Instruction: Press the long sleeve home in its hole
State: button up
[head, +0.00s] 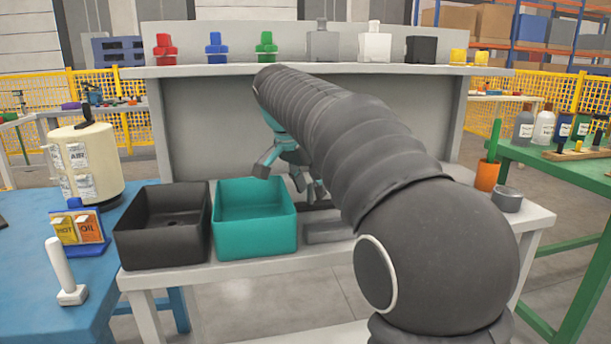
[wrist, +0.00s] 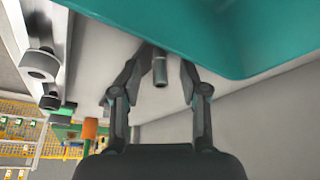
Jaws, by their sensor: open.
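In the wrist view a short grey cylinder (wrist: 160,72), which may be the long sleeve, shows between the fingers of my gripper (wrist: 164,62). The fingers stand apart on either side of it, and I cannot see either one clamping it. A grey metal block (wrist: 65,28) with grey round parts (wrist: 40,65) stands at the left of that view. In the head view a low grey block (head: 328,232) sits on the bench right of the teal bin. My gripper (head: 309,188) is low over the bench there, mostly hidden by my arm. The hole cannot be made out.
A teal bin (head: 255,248) stands close beside my gripper and fills the top right of the wrist view (wrist: 240,40). A black bin (head: 165,255) is left of it. An orange cup (head: 487,176) and a grey ring (head: 507,199) stand at the bench's right end.

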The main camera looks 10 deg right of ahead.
jog(key=shift+w+f, duration=0.1)
jog(key=shift+f, duration=0.15)
grip_shut()
dwell(0.3)
